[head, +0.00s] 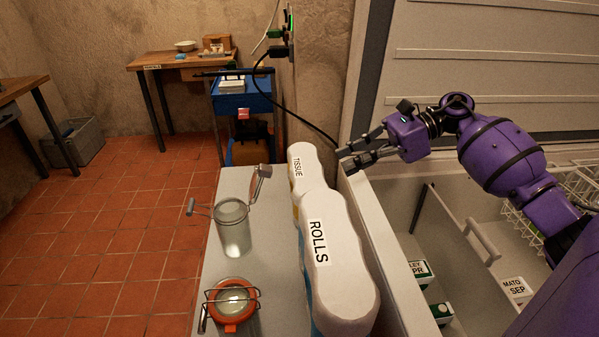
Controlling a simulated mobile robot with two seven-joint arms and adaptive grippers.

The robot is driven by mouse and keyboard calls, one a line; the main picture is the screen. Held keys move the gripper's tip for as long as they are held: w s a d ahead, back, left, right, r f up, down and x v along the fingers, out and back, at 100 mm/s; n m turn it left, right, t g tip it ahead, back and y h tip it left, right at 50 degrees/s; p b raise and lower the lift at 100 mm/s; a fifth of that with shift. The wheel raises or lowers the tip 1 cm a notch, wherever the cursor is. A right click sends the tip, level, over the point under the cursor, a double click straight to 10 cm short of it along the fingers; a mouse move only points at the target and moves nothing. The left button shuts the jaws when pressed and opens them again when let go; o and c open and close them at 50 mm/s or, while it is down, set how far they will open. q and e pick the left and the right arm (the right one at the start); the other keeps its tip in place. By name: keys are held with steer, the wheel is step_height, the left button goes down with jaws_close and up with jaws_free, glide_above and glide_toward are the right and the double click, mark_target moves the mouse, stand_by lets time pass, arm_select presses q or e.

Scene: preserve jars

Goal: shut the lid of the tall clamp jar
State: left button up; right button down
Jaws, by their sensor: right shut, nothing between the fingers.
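The tall clamp jar (235,235) is clear glass and stands upright on the grey worktop. Its lid (261,182) is open, swung up and back over the right side of the rim. A wire clamp (199,209) sticks out at the jar's left. My right gripper (344,160) is shut and empty, to the right of the jar and apart from it, beyond the paper packs. It hangs by the edge of the open chest. My left gripper is not in view.
A short clamp jar (232,302) with an orange seal stands in front of the tall jar. Packs marked ROLLS (343,265) and TISSUE (308,165) line the worktop's right side. The open chest (385,240) holds cartons and a wire basket. Red tiled floor lies left.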

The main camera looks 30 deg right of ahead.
steer(key=p, duration=0.3)
glide_toward(260, 185)
step_height(260, 185, down, 4)
steer(key=w, duration=0.2)
steer(key=shift+w+a+f, duration=0.15)
steer(key=shift+a, duration=0.3)
steer(key=shift+w+a+r+h, duration=0.1)
steer(key=shift+a+r+h, duration=0.1)
steer(key=shift+r+h, duration=0.2)
